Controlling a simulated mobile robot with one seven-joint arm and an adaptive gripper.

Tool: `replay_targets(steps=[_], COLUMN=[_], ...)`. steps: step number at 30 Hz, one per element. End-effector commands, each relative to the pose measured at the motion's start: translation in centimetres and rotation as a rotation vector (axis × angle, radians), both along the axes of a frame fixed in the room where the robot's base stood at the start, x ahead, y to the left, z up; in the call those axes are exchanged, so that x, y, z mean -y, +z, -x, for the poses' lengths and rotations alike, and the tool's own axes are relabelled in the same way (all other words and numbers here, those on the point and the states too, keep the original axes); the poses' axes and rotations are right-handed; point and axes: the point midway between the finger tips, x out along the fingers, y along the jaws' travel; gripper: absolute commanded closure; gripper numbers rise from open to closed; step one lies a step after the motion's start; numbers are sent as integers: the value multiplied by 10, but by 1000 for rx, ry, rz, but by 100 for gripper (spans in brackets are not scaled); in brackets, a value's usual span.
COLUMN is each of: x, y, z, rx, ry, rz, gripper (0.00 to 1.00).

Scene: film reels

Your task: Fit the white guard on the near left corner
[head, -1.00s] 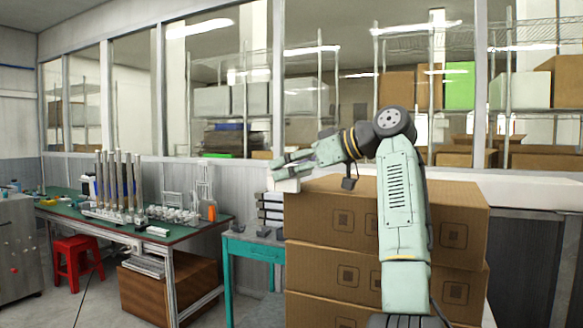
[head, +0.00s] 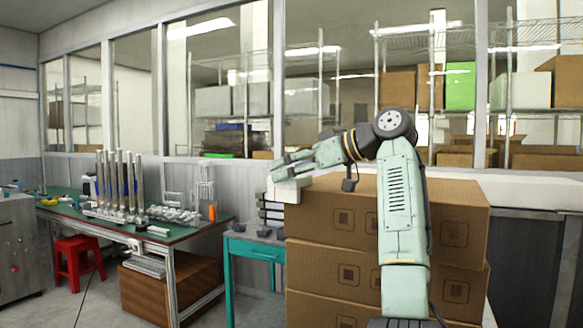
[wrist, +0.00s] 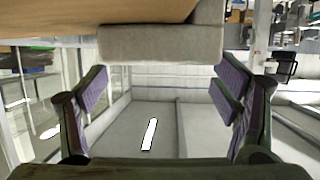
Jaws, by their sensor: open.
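The white guard (head: 291,193) sits at the left corner of the top cardboard box (head: 400,208) in the head view. It also shows as a pale angled piece (wrist: 160,43) at the top of the wrist view, against the tan box face. My gripper (head: 279,164) is just above and beside the guard. In the wrist view my gripper (wrist: 160,95) is open, its purple-padded fingers wide apart with nothing between them. The guard lies beyond the fingertips and looks clear of them. Whether it sits flush on the corner is hard to tell.
The boxes form a stack under my arm. A teal table (head: 252,246) with dark parts stands left of the stack, close to the guard. A green-topped workbench (head: 195,231) and a red stool (head: 77,262) are farther left. A windowed wall runs behind.

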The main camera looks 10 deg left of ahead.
Motion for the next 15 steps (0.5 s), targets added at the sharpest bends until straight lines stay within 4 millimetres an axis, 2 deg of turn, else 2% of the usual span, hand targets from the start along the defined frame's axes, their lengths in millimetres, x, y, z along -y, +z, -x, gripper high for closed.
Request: replay_targets(steps=[1, 5, 8, 11, 12, 15], x=[1, 1, 1, 2, 9, 28], y=[-12, -12, -8, 5, 3, 13], z=[-4, -4, -4, -4, -3, 4], rx=[-23, -23, -24, -22, -21, -16], ry=[-1, -1, -2, -3, -4, -3], rz=[8, 8, 9, 8, 5, 3], gripper=[18, 18, 18, 18, 18, 18])
